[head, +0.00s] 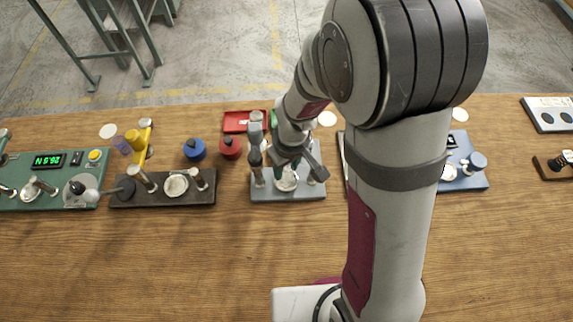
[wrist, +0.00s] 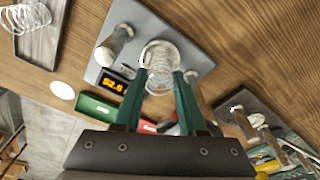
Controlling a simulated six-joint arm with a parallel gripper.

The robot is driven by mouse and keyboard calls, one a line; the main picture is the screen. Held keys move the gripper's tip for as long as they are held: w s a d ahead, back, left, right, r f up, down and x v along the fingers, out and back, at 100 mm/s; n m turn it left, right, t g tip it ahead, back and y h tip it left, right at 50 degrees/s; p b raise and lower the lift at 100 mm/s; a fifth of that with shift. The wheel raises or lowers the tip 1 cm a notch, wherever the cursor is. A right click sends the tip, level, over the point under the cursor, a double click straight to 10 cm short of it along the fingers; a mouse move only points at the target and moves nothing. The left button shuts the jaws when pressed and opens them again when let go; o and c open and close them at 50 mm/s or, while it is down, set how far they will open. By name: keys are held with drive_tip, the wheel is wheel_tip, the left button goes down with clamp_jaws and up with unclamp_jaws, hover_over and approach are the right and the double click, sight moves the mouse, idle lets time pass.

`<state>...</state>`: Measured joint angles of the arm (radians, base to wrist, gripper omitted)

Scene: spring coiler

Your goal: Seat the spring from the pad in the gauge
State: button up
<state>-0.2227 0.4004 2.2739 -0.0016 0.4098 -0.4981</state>
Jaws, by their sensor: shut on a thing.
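My gripper (wrist: 158,84) is shut on a pale wire spring (wrist: 159,73), with one dark green finger on each side of it. The spring's far end is over the round pale seat (wrist: 160,47) of a grey plate (wrist: 195,55); I cannot tell whether it touches. That plate carries an orange-lit display (wrist: 113,87) and a metal post (wrist: 115,43). In the head view my gripper (head: 288,168) is low over the same grey plate (head: 262,194), and my arm and fingers hide most of the spring.
Posts stand close beside my gripper. Left are a dark plate (head: 140,198), a green unit (head: 60,203) with a lit display, and blue (head: 194,149) and red (head: 230,148) knobs. A red tray (head: 236,121) is behind; a blue plate (head: 474,182) is right. The front table is clear.

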drive_tip(key=shift+f, duration=0.65)
idle(0.6)
drive_tip(key=o, duration=1.4)
drive_tip(key=shift+r, duration=0.15)
drive_tip(key=shift+r, duration=4.3)
